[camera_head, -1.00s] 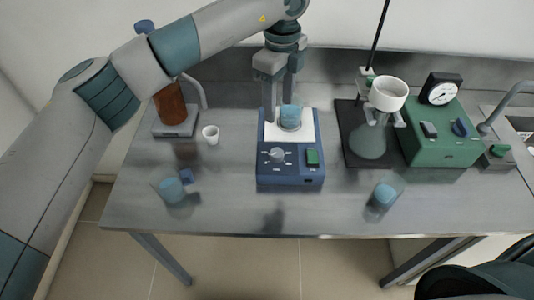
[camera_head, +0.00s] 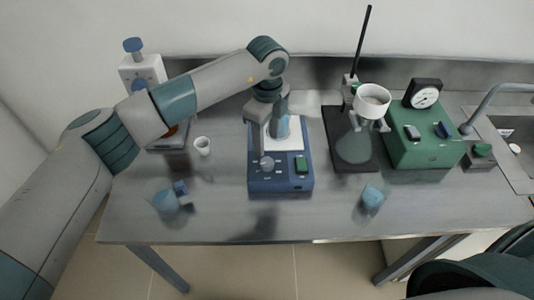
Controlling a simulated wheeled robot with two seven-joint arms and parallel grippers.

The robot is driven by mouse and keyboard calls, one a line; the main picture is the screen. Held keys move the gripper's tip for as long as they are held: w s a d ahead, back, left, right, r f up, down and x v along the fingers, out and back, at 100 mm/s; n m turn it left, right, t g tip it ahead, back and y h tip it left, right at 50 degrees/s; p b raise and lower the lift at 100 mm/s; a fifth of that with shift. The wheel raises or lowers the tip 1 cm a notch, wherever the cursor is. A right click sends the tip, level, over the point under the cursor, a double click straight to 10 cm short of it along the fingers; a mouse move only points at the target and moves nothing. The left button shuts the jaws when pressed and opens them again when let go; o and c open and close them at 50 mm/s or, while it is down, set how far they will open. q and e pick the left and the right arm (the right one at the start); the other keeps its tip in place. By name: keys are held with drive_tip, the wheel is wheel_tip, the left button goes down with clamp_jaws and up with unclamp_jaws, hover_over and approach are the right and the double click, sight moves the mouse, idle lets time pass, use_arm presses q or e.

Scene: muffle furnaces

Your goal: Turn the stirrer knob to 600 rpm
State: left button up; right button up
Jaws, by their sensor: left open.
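The blue stirrer (camera_head: 281,184) stands mid-table with a white top plate. Its grey knob (camera_head: 267,164) is on the left of the front panel, with a green switch (camera_head: 301,164) to the right. A beaker with blue liquid (camera_head: 285,126) is on the plate, partly covered by my gripper. My left gripper (camera_head: 264,140) is open, pointing down above the left side of the stirrer, behind and above the knob in the picture. Whether a finger touches the knob or beaker I cannot tell. My right gripper is not in view.
A stand with a flask and white funnel (camera_head: 373,100) and a green pump box (camera_head: 425,138) with a gauge are on the right. A white cup (camera_head: 202,146) is left of the stirrer. Blue-liquid beakers stand at front left (camera_head: 166,202) and front right (camera_head: 372,198).

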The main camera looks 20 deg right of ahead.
sight(267, 162)
use_arm(q)
wheel_tip(267, 162, down, 8)
drive_tip(key=p, duration=0.2)
drive_tip(key=shift+p, duration=0.4)
drive_tip(key=shift+f, duration=0.55)
drive_tip(key=c, duration=1.1)
drive_tip(key=shift+o, duration=0.2)
